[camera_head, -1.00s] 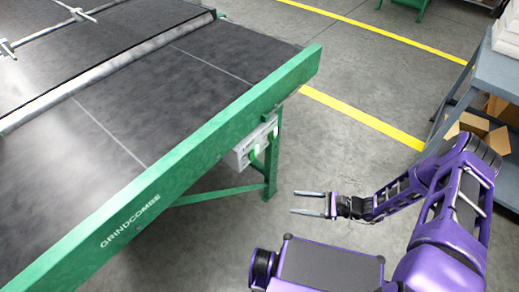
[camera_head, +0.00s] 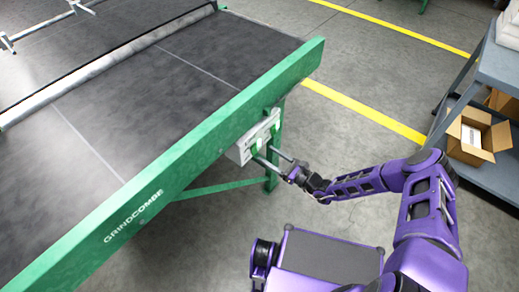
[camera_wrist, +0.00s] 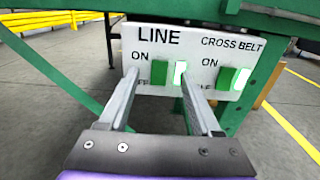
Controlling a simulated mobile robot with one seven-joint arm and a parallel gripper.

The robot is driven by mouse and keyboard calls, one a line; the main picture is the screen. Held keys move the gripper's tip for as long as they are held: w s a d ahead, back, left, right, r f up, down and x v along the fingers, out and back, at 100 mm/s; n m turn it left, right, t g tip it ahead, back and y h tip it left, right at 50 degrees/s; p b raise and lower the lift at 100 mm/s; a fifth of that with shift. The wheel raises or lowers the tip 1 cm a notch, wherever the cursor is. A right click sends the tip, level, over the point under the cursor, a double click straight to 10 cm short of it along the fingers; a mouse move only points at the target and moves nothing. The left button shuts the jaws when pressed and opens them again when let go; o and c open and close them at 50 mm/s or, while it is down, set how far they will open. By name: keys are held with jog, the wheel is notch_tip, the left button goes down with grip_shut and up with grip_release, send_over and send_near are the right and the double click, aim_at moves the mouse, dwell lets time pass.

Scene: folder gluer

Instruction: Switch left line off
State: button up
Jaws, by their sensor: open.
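A white switch panel (camera_head: 240,151) hangs under the green rail of the conveyor. In the wrist view the panel (camera_wrist: 205,40) carries a green LINE switch (camera_wrist: 160,72) on the left and a green CROSS BELT switch (camera_wrist: 226,78) on the right. A bright lamp (camera_wrist: 181,70) glows beside the LINE switch, and another lamp (camera_wrist: 241,78) glows beside the other. ON is printed above; the lower words are partly hidden by my fingers. My gripper (camera_wrist: 159,78) is open and empty, its fingertips either side of the LINE switch. My gripper (camera_head: 267,156) is close at the panel; contact is unclear.
The green conveyor frame (camera_head: 190,160) runs above the panel, with a green leg (camera_head: 272,172) behind it. A grey shelf (camera_head: 490,75) with an open cardboard box (camera_head: 470,150) stands at the right. The floor between them is clear.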

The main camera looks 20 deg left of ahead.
aim_at(254, 146)
jog(key=x, duration=0.5)
jog(key=shift+a, duration=0.1)
grip_shut()
